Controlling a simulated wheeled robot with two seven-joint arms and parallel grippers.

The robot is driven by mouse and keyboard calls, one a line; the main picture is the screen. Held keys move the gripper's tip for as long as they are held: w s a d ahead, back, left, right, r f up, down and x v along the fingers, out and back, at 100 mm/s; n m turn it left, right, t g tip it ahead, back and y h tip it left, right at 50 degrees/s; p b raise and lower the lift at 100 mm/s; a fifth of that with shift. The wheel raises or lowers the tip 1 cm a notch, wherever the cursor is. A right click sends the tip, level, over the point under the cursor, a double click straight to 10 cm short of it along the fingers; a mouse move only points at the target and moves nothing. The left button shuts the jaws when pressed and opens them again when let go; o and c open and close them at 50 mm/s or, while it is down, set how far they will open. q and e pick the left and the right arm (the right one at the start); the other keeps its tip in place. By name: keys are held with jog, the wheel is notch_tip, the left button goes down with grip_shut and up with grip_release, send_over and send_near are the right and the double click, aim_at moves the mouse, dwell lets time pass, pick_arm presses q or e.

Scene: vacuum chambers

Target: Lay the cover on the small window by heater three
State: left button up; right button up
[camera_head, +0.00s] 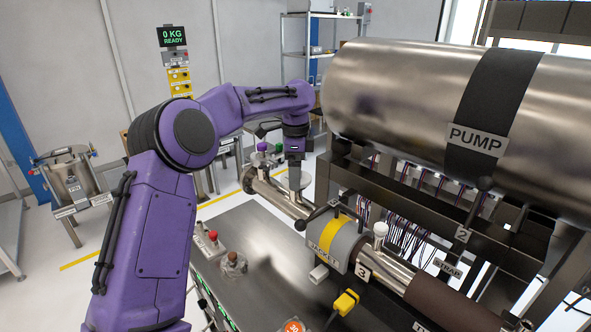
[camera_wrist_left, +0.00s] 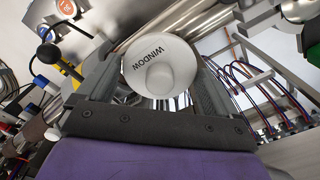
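My left gripper (camera_head: 296,195) points down over the far left part of the steel pipe (camera_head: 276,197). Its fingers stand on both sides of a round white cover (camera_wrist_left: 160,52) with a knob and the word WINDOW, and they meet its rim. In the head view the cover (camera_head: 306,181) shows as a flat disc behind the near finger, above the pipe. The heater jacket (camera_head: 322,245), grey with a yellow band, wraps the pipe beside a label 3 (camera_head: 362,271). A short white-topped stub (camera_head: 380,230) rises right of it; I cannot tell whether it is the window. My right gripper is out of view.
The large steel PUMP cylinder (camera_head: 400,90) and its dark frame fill the right. Wires hang below it. A yellow connector (camera_head: 346,302) and a red-topped knob (camera_head: 213,236) stand near the pipe. The steel bench top (camera_head: 265,265) has bare room at centre left.

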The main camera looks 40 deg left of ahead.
pick_arm(q)
notch_tip(320, 180, up, 12)
jog(key=shift+r, duration=0.15)
dwell(0.4)
